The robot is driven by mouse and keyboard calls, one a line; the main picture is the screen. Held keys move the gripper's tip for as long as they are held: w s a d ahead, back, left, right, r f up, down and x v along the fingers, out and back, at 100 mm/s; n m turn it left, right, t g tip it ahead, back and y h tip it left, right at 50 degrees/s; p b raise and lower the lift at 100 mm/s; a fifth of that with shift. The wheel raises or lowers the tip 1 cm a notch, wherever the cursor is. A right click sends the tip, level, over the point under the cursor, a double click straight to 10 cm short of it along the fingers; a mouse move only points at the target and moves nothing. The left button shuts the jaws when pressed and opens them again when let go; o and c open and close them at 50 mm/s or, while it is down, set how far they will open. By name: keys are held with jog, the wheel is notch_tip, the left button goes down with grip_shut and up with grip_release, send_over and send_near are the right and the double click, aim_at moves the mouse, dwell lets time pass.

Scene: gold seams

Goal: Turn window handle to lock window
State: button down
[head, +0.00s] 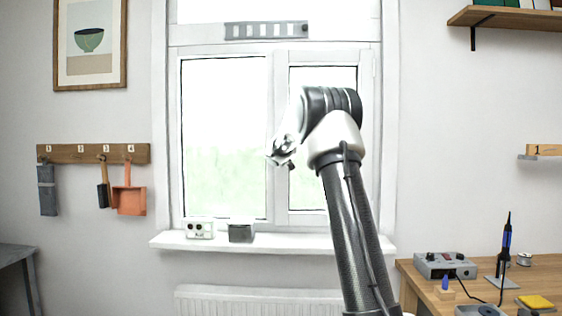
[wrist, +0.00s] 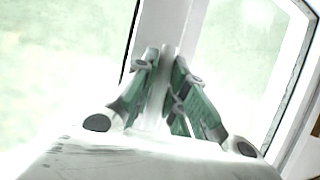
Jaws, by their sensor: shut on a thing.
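The white two-pane window (head: 225,130) fills the middle of the head view, and its panes look closed. My gripper (head: 280,156) is in front of the middle post between the panes, partly hidden by my own wrist. In the wrist view, its green-padded fingers (wrist: 169,82) are close together on either side of the white window handle (wrist: 155,105), at the frame post (wrist: 163,25). The gripper is shut on the handle. The handle is mostly hidden by the fingers and hard to tell from the white frame, so its exact angle is unclear.
A white socket box (head: 200,229) and a dark grey box (head: 241,232) stand on the sill (head: 290,243). A radiator (head: 260,300) is below. A workbench (head: 480,285) with tools is at right. A hook rail (head: 93,153) with hanging tools is on the left wall.

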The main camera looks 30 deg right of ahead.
jog(key=c, duration=1.4)
grip_release()
jog(key=shift+a, duration=0.1)
jog(key=shift+c, duration=0.2)
jog(key=shift+s, duration=0.1)
jog(key=v, duration=1.1)
jog(key=shift+s+r, duration=0.2)
jog(key=shift+s, duration=0.1)
jog(key=shift+a, duration=0.1)
